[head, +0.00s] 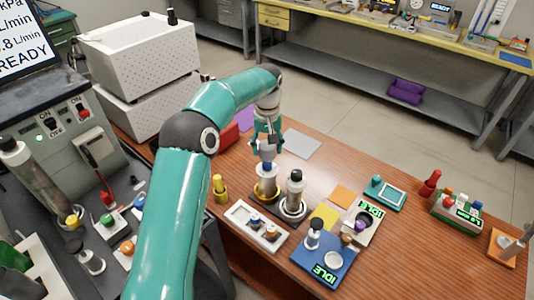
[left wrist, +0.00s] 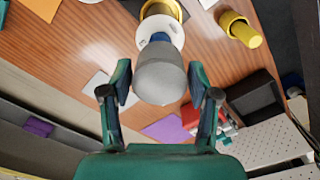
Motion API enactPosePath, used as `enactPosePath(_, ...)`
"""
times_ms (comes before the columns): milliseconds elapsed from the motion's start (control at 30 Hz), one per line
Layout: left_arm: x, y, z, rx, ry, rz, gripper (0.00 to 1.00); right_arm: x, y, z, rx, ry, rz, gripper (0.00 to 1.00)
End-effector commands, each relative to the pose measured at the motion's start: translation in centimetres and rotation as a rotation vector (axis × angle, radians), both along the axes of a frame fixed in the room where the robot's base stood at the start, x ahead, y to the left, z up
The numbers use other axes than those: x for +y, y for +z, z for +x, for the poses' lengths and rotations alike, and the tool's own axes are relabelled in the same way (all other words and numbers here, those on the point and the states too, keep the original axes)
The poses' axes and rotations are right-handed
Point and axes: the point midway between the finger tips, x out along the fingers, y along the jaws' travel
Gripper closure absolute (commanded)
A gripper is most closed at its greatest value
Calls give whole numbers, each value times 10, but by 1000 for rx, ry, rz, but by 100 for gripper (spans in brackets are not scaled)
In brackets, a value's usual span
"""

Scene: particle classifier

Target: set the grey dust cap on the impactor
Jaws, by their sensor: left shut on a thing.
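My left gripper (head: 267,147) points down over the dark stand at the table's near middle. It is shut on the grey dust cap (left wrist: 162,75), a rounded grey piece between the fingers in the left wrist view. Straight below the cap are a blue band (left wrist: 160,37), a white disc (left wrist: 172,47) and a brass-coloured body, which I take for the impactor (head: 266,188). The cap lines up with this column; I cannot tell whether it rests on it. My right gripper is not in view.
A silver cylinder with a dark top (head: 294,190) stands close right of the brass body. A yellow plug (head: 220,188) stands left. A white tray (head: 240,213) and a blue device (head: 312,268) lie nearer.

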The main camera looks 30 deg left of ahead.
Motion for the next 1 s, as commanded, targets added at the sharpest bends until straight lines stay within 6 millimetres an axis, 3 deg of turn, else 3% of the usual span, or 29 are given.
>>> enactPosePath(200,0,-25,0,2,0,-1,63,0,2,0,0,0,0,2)
enactPosePath(967,0,-39,0,1,0,0,63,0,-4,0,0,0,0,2)
enactPosePath(1000,0,-39,0,1,0,0,38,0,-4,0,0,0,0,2)
